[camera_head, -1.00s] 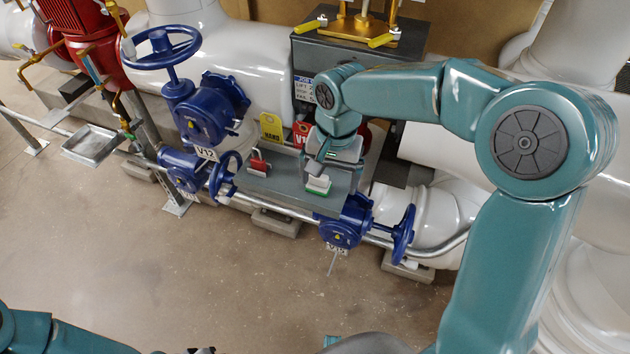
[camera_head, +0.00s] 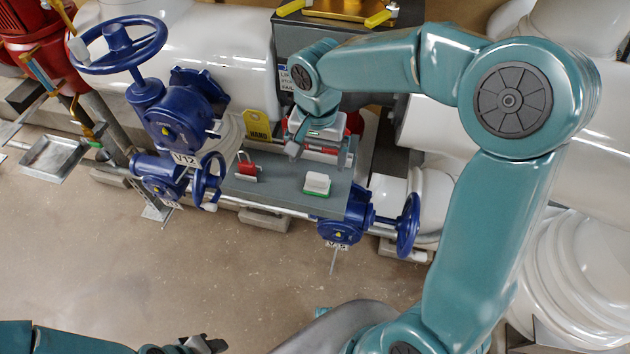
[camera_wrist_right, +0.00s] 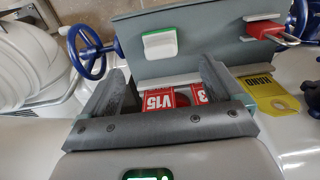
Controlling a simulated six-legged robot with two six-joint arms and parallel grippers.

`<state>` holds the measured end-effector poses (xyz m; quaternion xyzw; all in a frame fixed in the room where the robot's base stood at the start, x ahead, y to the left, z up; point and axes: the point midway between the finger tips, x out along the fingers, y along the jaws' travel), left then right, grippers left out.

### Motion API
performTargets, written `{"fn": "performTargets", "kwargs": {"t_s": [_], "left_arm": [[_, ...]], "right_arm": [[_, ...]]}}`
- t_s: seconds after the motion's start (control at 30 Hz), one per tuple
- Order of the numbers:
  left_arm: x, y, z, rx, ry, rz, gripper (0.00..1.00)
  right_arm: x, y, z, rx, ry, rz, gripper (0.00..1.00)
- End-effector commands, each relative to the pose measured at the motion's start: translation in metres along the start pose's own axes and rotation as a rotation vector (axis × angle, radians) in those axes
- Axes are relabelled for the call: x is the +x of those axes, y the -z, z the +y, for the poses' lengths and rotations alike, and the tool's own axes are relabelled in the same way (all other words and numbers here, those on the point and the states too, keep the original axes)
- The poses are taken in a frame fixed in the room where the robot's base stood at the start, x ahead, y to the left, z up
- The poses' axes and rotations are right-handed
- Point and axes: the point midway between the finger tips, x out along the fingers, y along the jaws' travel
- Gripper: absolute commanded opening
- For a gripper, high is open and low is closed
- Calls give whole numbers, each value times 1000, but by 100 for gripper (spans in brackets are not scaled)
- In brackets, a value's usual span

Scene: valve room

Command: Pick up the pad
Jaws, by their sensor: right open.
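The pad, a small white block with a green base (camera_head: 317,184), lies on the grey shelf (camera_head: 280,191). It also shows in the right wrist view (camera_wrist_right: 159,44), beyond the fingers and clear of them. My right gripper (camera_head: 318,150) is behind the pad, towards the back of the shelf, and is open. In the right wrist view the fingers (camera_wrist_right: 163,80) are spread, with red tags (camera_wrist_right: 160,98) marked V15 and 3 showing between them. I cannot tell whether the fingers touch the tags. My left gripper (camera_head: 205,345) is partly cut off at the bottom edge.
A red padlock (camera_head: 247,168) sits left of the pad on the shelf. A yellow tag (camera_head: 257,125) hangs behind it. Blue valves (camera_head: 180,120) stand left, and another blue handwheel (camera_head: 407,224) is right of the shelf. The floor in front is clear.

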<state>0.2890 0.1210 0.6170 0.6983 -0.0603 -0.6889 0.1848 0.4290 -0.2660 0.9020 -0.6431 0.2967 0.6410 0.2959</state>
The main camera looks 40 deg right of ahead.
Motion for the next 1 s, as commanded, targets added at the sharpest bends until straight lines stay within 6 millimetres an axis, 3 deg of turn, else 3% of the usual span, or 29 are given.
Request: {"fn": "performTargets", "kwargs": {"t_s": [0.1, 0.37, 0.6, 0.93, 0.97, 1.0], "left_arm": [[4, 0, -1, 0, 0, 0, 39], [5, 0, -2, 0, 0, 0, 39], [6, 0, -2, 0, 0, 0, 39], [6, 0, -2, 0, 0, 0, 39], [6, 0, -2, 0, 0, 0, 39], [6, 0, -2, 0, 0, 0, 39]], "right_arm": [[26, -1, 1, 0, -3, -4, 94], [49, 1, -1, 0, -2, -3, 94], [87, 5, -3, 0, -2, -4, 94], [96, 5, -4, -1, 1, -1, 94], [96, 5, -4, -1, 1, -1, 87], [96, 5, -4, -1, 1, -1, 74]]}}
